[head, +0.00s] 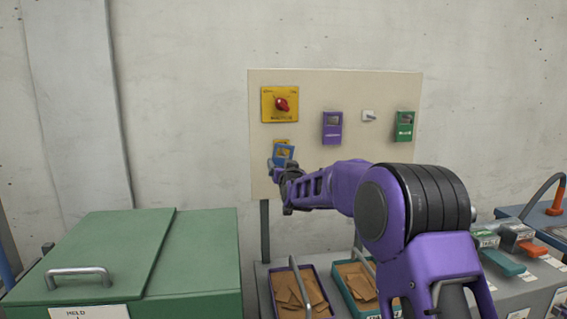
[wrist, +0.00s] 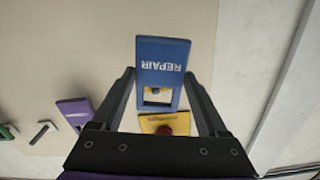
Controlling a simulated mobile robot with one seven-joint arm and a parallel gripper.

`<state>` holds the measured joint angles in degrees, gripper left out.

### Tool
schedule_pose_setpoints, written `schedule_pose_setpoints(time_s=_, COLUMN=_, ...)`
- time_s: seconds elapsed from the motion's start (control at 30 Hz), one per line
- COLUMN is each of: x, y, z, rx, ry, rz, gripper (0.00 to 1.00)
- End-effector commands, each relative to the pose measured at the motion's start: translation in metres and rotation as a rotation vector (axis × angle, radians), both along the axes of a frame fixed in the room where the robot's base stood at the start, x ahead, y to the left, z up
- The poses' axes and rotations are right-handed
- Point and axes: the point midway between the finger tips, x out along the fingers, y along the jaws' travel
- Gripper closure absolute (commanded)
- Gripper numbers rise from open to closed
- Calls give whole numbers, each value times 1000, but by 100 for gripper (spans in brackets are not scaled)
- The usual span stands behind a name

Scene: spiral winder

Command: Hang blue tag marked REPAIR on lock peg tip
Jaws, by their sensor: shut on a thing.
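The blue tag (wrist: 163,62) is marked REPAIR, which reads upside down in the wrist view, and has a square window near one end. My gripper (wrist: 158,84) is shut on it, with a black finger along each side. In the head view the blue tag (head: 284,153) is in front of the board's lower left, below the yellow switch plate (head: 268,113) with its red knob (head: 282,104). A small white fitting with a peg (head: 369,116) is on the board's right half. I cannot tell which part is the lock peg, nor whether the tag touches anything.
A purple tag (head: 332,129) and a green tag (head: 404,127) are on the cream board (head: 350,85). A yellow piece (head: 281,141) shows just above the blue tag. Below are trays of brown pieces (head: 291,292) and a green cabinet (head: 110,250).

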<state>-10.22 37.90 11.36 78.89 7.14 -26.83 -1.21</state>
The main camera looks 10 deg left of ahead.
Motion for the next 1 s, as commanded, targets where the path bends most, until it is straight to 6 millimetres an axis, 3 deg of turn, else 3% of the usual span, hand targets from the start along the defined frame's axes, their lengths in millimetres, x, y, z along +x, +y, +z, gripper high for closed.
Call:
schedule_pose_setpoints(time_s=0.5, x=26, y=8, z=-9, rx=0, ry=0, rz=1, gripper=79)
schedule_pose_setpoints(time_s=1.0, x=28, y=8, z=-11, rx=0, ry=0, rz=0, gripper=79)
